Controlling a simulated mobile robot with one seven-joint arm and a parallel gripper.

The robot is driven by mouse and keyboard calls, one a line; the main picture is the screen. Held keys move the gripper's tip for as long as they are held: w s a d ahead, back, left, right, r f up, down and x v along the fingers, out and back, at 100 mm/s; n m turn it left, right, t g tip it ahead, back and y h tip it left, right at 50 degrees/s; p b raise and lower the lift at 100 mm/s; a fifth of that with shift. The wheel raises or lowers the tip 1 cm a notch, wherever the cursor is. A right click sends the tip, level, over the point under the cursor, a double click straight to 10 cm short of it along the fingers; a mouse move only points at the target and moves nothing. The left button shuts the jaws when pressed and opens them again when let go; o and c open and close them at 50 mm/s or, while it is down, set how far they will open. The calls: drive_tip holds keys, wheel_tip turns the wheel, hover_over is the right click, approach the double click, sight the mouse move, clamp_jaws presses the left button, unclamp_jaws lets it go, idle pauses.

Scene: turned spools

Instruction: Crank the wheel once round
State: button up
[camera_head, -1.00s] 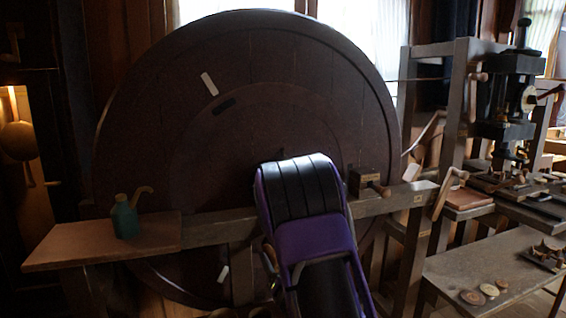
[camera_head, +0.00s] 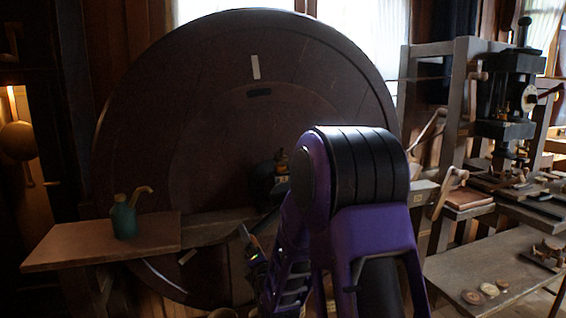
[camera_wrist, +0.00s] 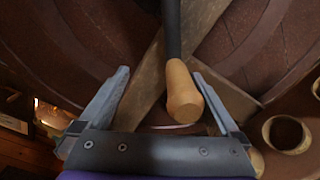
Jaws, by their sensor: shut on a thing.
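The large dark brown wheel (camera_head: 190,120) stands upright behind the bench. In the wrist view the wheel's boards (camera_wrist: 70,45) fill the background. A pale wooden crank handle (camera_wrist: 183,92) on a dark rod (camera_wrist: 172,30) lies between the fingers of my gripper (camera_wrist: 160,76), nearer the right finger. My gripper is shut on this handle. In the head view my purple arm hides the handle and much of the wheel's lower right.
A wooden bench board (camera_head: 100,243) crosses in front of the wheel, with a green oil can (camera_head: 123,218) on it. A press (camera_head: 505,110) and a low table (camera_head: 485,265) with small wooden discs stand at the right. A round wooden opening (camera_wrist: 286,134) shows at the wrist view's right.

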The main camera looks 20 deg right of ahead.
wheel_tip(320, 180, up, 17)
drive_tip(key=d+m+p, duration=0.1)
drive_tip(key=m+p, duration=0.2)
drive_tip(key=m, duration=1)
drive_tip(key=d+r+m+p, duration=0.3)
drive_tip(key=d+r+m, duration=0.1)
drive_tip(key=d+m, duration=0.2)
drive_tip(key=shift+d+m+p, duration=0.3)
drive_tip(key=shift+d+p, duration=0.05)
drive_tip(key=shift+d, duration=0.4)
drive_tip(key=shift+a, duration=0.4)
drive_tip(key=s, duration=1.1)
drive_tip(key=shift+d+r, duration=0.2)
drive_tip(key=shift+d, duration=0.15)
